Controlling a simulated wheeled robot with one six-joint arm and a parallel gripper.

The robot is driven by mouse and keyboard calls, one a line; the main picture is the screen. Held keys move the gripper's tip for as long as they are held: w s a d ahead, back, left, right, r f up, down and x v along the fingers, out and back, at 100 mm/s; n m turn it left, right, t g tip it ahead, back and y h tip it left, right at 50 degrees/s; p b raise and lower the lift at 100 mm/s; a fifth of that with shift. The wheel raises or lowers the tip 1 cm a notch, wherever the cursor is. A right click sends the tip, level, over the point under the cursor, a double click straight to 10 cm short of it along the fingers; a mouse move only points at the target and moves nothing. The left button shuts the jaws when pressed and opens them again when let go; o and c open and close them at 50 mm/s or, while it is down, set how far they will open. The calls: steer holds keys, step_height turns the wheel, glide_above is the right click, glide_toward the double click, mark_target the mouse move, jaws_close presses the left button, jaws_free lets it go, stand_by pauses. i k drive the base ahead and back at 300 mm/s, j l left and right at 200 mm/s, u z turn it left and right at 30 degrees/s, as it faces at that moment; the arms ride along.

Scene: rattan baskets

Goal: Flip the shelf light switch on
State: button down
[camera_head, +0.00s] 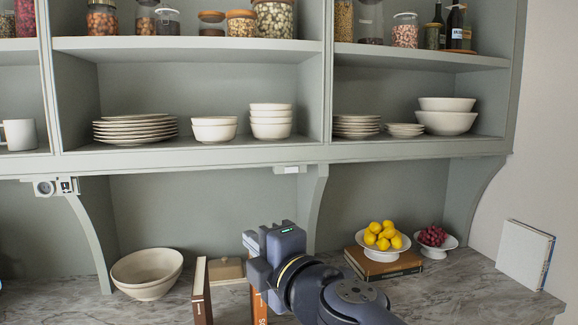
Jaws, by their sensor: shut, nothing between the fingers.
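A small white switch plate (67,186) with dark marks sits under the shelf's front edge at the left, at the top of a curved bracket. A round grey fitting (44,188) is right beside it. I cannot tell from here how the switch is set. My gripper (252,257) is low in the middle of the picture, above the counter, well to the right of the switch plate and lower. It is shut and empty, apart from the switch.
The grey shelf unit (190,155) holds plates, bowls and jars. On the marble counter stand a large bowl (147,272), upright books (201,290) left of my gripper, and a fruit stand with lemons (384,236) on a brown book. A curved bracket (94,238) drops below the switch.

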mark_target(288, 170)
steer(key=i, duration=1)
steer(key=z, duration=0.45)
